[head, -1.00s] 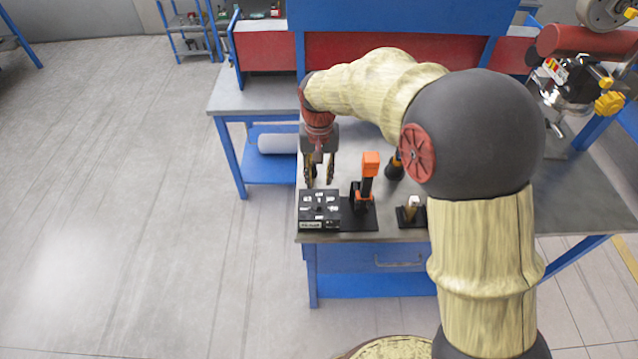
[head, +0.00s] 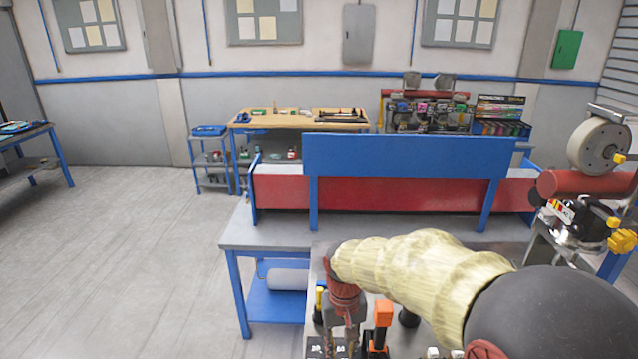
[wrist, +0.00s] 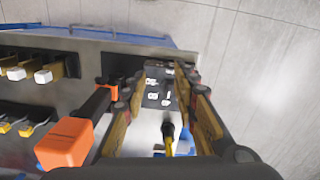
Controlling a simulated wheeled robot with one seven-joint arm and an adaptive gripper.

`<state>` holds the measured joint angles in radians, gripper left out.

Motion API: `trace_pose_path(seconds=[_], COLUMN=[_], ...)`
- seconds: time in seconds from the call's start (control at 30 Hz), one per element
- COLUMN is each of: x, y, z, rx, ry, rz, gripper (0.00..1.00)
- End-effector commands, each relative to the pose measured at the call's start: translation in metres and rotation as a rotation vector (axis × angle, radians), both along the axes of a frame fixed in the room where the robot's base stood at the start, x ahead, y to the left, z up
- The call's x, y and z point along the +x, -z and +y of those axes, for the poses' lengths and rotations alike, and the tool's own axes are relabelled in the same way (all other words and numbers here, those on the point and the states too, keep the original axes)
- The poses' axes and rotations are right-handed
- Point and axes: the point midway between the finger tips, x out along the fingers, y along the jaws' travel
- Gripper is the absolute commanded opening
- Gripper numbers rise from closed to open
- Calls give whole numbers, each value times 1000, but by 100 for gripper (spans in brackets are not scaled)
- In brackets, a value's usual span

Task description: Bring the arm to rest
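My gripper (head: 343,347) hangs over the workbench at the bottom edge of the head view, at the end of my bent arm. In the wrist view its two fingers (wrist: 158,78) are spread apart, with no object clearly held. A black box with white labels (wrist: 157,98) lies beyond and between the fingertips in that view. A slim black and yellow tool (wrist: 168,138) shows between the fingers, nearer the palm; I cannot tell its distance from them. The lower fingers and the box are partly cut off in the head view.
An orange and black stand (head: 382,315) is just right of my gripper; an orange block (wrist: 65,142) shows left of the fingers in the wrist view. A blue and red bench back (head: 400,157) rises behind. Open floor (head: 120,240) lies to the left.

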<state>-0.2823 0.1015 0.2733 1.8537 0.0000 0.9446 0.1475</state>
Motion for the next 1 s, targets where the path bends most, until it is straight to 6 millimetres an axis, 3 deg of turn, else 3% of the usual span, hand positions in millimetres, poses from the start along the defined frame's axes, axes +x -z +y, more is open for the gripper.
trace_pose_path(seconds=[0.33, 0.7, 0.83, 1.0], x=[-89, -179, -196, -202], y=[-52, -81, -91, -108], z=[-59, -112, -123, -132], rx=[29, 43, 44, 42], ry=[-22, 50, 86, 118], rz=[-131, -351, -432, -512], gripper=[29, 29, 29, 29])
